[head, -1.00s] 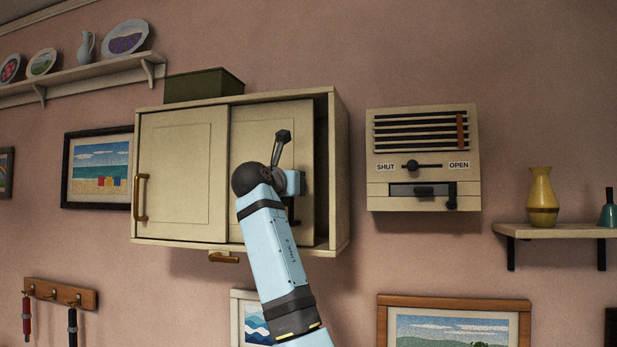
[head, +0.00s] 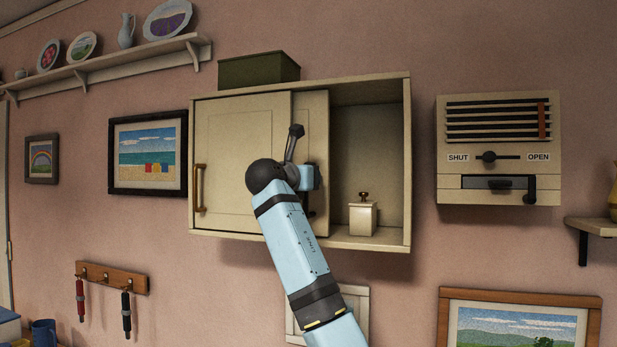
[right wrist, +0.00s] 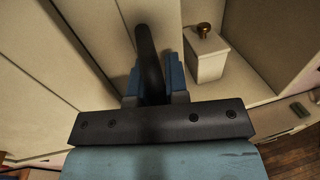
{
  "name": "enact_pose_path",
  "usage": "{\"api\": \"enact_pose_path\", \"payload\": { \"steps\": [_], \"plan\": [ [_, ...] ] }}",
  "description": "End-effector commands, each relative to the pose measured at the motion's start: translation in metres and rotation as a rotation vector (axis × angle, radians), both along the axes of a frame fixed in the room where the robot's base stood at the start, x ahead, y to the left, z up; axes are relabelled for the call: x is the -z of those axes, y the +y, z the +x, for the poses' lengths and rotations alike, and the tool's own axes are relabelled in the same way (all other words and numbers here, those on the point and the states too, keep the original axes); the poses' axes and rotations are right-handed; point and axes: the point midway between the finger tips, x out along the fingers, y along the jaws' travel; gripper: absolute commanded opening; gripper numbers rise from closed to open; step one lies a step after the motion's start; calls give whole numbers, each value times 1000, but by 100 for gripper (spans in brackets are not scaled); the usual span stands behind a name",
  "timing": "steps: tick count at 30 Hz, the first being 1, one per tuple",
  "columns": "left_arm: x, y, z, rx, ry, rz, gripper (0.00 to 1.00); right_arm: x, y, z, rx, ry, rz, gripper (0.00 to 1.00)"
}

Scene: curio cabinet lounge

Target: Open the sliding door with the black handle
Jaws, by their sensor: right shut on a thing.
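The wall cabinet (head: 408,130) has two cream sliding doors. The sliding door with the black handle (head: 312,115) stands partly behind the left door (head: 240,150), with the cabinet's right part open. My right gripper (head: 308,178) is shut on the black handle (right wrist: 147,55), seen between its blue fingers in the right wrist view. In the head view, my arm hides most of the handle. The left door has a brass handle (head: 199,188) at its left edge. My left gripper is not in view.
A small cream box with a brass knob (head: 363,218) stands inside the open right part; it also shows in the right wrist view (right wrist: 205,55). A green box (head: 258,70) sits on top of the cabinet. A vent panel (head: 498,150) hangs to the right.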

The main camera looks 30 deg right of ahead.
Motion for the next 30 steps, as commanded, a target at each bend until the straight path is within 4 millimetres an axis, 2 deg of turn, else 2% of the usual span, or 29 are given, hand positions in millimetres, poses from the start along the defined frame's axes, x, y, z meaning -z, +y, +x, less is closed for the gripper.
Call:
{"api": "enact_pose_path", "payload": {
  "steps": [9, 10, 12, 13, 23, 26, 30],
  "plan": [
    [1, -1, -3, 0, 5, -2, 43, 0, 0, 0, -1, -1, -2, 0],
    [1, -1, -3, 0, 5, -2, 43, 0, 0, 0, -1, -1, -2, 19],
    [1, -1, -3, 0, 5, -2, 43, 0, 0, 0, -1, 0, -1, 35],
    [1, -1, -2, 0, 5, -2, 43, 0, 0, 0, -1, 0, -1, 40],
    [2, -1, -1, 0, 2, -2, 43, 1, 3, -2, -1, 0, -1, 40],
    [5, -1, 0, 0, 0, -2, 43, 1, 13, -7, -3, -2, -1, 40],
    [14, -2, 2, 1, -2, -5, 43, 3, 37, -20, -4, -3, -1, 40]
  ]
}}
